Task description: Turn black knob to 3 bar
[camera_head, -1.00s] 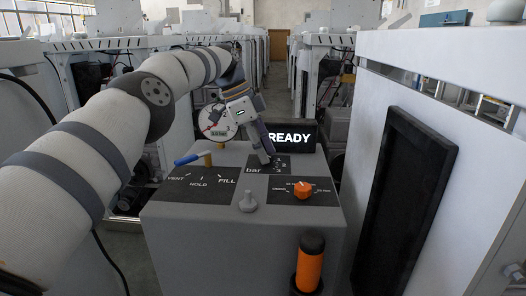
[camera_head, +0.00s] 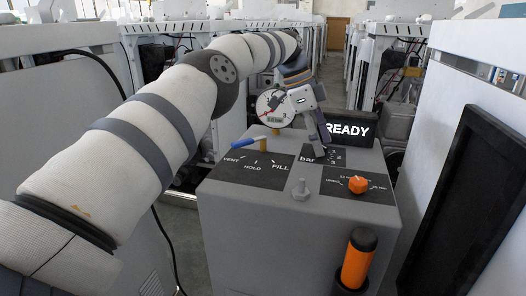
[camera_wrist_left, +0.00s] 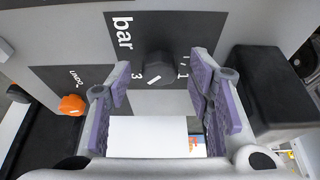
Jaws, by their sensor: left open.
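The black knob (camera_wrist_left: 157,66) sits on the dark "bar" panel (camera_wrist_left: 210,28) in the left wrist view. The figures 3 and 1 show to its left and right, and a short white mark shows on its lower part. I cannot tell exactly which value it marks. My left gripper (camera_wrist_left: 160,98) is open, its purple-padded fingers on either side below the knob in that view, holding nothing. In the head view my left gripper (camera_head: 319,148) points down at the bar panel (camera_head: 338,158) and hides the knob. My right gripper is not in view.
A round gauge (camera_head: 274,107) and a READY display (camera_head: 352,130) stand behind. White cabinets flank it.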

